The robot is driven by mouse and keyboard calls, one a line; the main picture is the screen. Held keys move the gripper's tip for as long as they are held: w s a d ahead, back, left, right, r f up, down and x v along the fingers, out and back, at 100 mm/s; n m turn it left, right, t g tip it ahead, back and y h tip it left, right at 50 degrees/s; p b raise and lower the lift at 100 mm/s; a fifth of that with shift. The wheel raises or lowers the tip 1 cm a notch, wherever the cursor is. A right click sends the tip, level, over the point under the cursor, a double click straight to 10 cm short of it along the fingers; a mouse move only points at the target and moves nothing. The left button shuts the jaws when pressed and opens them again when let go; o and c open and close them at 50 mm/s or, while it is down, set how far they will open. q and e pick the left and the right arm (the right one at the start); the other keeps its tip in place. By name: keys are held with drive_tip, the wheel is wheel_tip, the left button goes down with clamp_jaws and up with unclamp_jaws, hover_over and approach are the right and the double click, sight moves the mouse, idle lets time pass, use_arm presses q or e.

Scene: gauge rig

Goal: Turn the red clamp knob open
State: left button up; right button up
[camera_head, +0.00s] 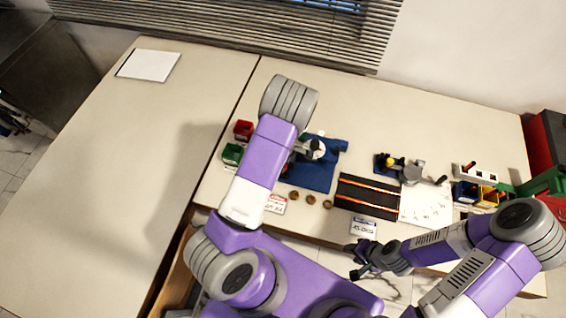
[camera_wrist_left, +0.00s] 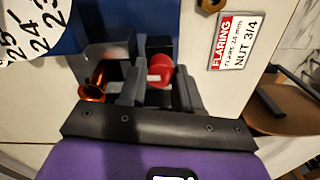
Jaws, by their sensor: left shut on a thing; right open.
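The red clamp knob (camera_wrist_left: 160,70) shows in the left wrist view, beside dark block-like parts of the rig. My left gripper (camera_wrist_left: 159,88) is shut on it, one finger on each side, and the fingers cover part of the knob. A copper flared tube end (camera_wrist_left: 96,84) sits just left of the fingers. In the head view my left arm hides most of that spot; the blue rig base (camera_head: 318,181) and a white round dial (camera_head: 313,149) show beside it. My right gripper (camera_head: 354,262) is open and empty at the table's front edge.
A red bin (camera_head: 243,130) and a green bin (camera_head: 232,154) stand left of the rig. The left table (camera_head: 110,170) is mostly clear.

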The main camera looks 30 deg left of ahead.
use_arm(q)
drive_tip(key=shift+n, duration=0.5)
